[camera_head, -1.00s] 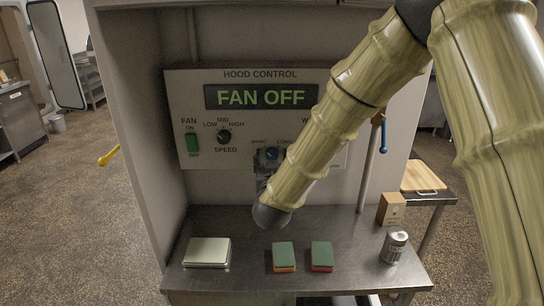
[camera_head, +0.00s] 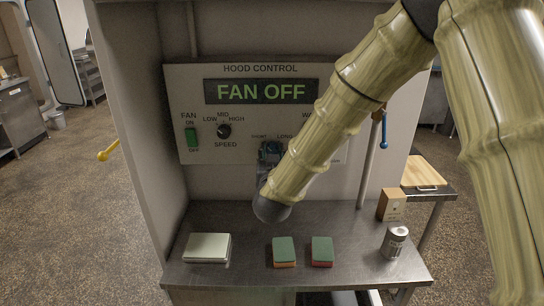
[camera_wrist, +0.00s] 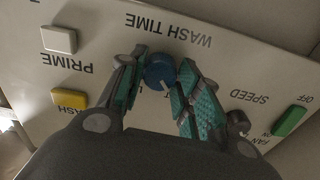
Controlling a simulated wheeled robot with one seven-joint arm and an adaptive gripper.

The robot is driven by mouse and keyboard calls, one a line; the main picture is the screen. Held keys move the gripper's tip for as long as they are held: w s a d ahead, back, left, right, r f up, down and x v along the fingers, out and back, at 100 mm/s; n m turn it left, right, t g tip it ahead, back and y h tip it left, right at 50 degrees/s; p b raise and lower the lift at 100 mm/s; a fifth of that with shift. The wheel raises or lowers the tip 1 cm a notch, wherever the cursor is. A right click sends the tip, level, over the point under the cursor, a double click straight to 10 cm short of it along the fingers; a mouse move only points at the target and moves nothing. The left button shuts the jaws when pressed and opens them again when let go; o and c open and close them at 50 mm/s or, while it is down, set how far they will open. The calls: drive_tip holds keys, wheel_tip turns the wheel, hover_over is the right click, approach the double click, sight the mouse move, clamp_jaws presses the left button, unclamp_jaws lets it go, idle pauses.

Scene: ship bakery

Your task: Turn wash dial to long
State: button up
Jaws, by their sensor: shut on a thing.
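The pointer line faces down and slightly right in the wrist view. In the head view my gripper (camera_head: 270,151) is at the panel, between the SHORT and LONG labels, and mostly covers the dial. The hood control panel (camera_head: 180,90) reads FAN OFF. My arm hides its right part.
The green fan switch (camera_head: 191,138) and black speed knob (camera_head: 224,131) are left of the dial. A white prime button (camera_wrist: 58,40) and yellow wash button (camera_wrist: 70,100) show in the wrist view. A scale (camera_head: 207,247), two sponges (camera_head: 284,250) and a can (camera_head: 394,242) stand on the counter below.

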drive_tip(key=m+b, duration=0.4)
drive_tip(key=b, duration=0.1)
drive_tip(key=m+b, duration=0.9)
drive_tip(key=b, duration=0.1)
drive_tip(key=shift+f+m+b, duration=0.3)
drive_tip(key=shift+b, duration=0.1)
drive_tip(key=m+b, duration=0.3)
drive_tip(key=shift+r+m+b, duration=0.25)
drive_tip(key=shift+m+b, duration=0.05)
drive_tip(key=o, duration=1)
drive_tip(key=shift+o, duration=0.2)
drive_tip(key=shift+s+r, duration=0.1)
drive_tip(key=shift+s, duration=0.05)
